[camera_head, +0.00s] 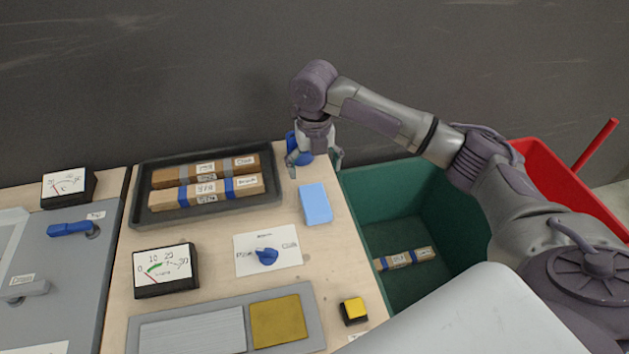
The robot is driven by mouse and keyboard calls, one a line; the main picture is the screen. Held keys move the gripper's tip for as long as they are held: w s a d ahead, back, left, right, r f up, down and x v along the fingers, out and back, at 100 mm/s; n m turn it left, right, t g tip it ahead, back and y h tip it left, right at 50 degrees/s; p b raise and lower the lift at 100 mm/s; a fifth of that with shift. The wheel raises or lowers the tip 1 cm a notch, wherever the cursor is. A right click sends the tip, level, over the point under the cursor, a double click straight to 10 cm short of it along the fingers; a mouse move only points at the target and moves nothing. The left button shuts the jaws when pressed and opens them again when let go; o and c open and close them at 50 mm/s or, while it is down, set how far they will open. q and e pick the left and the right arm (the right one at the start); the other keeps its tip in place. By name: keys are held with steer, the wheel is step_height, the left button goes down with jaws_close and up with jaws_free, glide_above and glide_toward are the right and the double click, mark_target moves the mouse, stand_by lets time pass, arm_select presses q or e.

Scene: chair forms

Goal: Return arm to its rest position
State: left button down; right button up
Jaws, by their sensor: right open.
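My right arm (385,112) comes in from the right and reaches across above the green bin to the back right of the table. My right gripper (315,168) points down, open, with its fingers spread over the table's back right corner. A dark blue object (293,143) shows just behind it, partly hidden by the gripper; I cannot tell whether they touch. Nothing is seen held between the fingers. My left gripper is not in view.
A light blue block (315,204) lies on the wooden table in front of the gripper. A dark tray (200,208) holds labelled bars at left. The green bin (372,222) contains a bar (405,258); a red bin (560,180) stands right. Gauges and a blue knob (266,256) sit nearer.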

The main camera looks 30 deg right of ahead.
steer(key=shift+r, duration=0.25)
stand_by(0.3)
